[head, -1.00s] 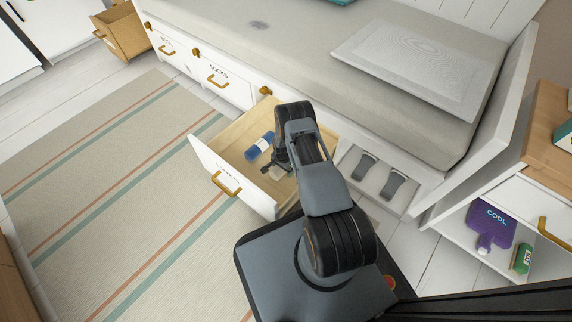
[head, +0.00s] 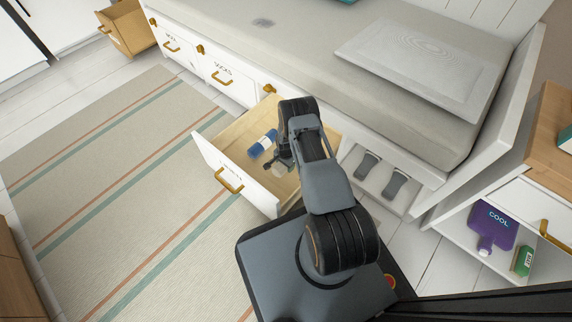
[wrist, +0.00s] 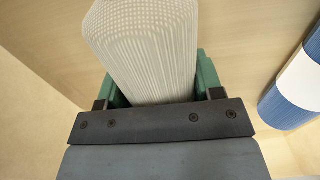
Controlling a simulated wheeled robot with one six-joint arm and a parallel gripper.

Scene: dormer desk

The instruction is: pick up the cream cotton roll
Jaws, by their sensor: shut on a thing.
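The cream cotton roll (wrist: 145,50) fills the upper middle of the wrist view, with a fine ribbed weave. My gripper (wrist: 155,90) is shut on it, with green pads on both sides of the roll. In the head view the roll (head: 279,170) is a small pale patch beside my gripper (head: 274,164), over the open drawer (head: 235,137). My arm hides part of the drawer. From these views I cannot tell exactly how high the roll is above the drawer floor.
A blue and white roll (head: 263,144) lies in the drawer, left of my gripper; it also shows at the right of the wrist view (wrist: 298,85). The drawer's white front and wooden walls surround the space. A cushioned bench (head: 300,55) stands behind.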

